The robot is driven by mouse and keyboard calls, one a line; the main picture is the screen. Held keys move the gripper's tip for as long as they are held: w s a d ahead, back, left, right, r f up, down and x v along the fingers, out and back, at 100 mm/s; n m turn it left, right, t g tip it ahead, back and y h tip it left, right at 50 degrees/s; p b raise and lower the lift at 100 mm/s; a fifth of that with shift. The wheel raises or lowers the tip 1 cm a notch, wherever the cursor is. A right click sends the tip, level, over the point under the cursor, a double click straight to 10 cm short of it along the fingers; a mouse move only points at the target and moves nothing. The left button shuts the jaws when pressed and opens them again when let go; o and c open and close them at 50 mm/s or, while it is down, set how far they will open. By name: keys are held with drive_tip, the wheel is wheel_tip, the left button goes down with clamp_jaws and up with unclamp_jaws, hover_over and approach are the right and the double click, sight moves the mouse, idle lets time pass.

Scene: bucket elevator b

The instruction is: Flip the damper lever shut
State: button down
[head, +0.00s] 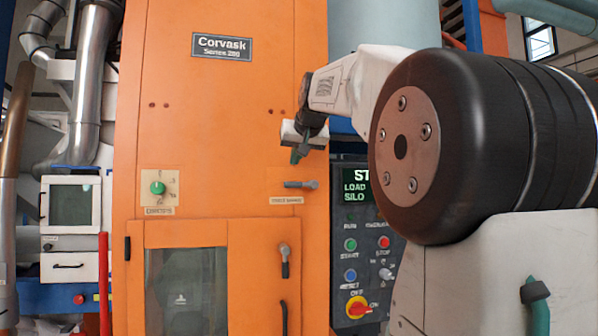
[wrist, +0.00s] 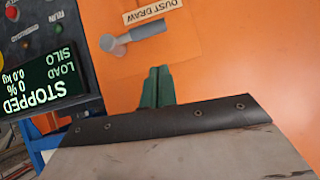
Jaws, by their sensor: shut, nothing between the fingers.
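The damper lever (head: 300,184) is a small grey lever on the orange cabinet front. It lies about level, its round pivot at the right end, above a small label that is hard to read. In the wrist view the lever (wrist: 143,34) lies beside a label reading "DUST DRAW" (wrist: 151,11), with its pivot at the left. My gripper (head: 296,156) is just above the lever in the head view, apart from it. Its green fingers (wrist: 157,86) are together and empty, pointing at the orange panel near the lever.
A control panel (head: 362,215) with a display reading "STOPPED" (wrist: 43,88) is right of the lever in the head view. A green knob (head: 158,188) is to the left. A windowed door (head: 187,290) with a dark latch (head: 284,260) is below. Bare orange panel surrounds the lever.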

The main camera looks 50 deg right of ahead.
drive_tip(key=v, duration=0.9)
drive_tip(key=shift+a, duration=0.35)
drive_tip(key=shift+s, duration=0.1)
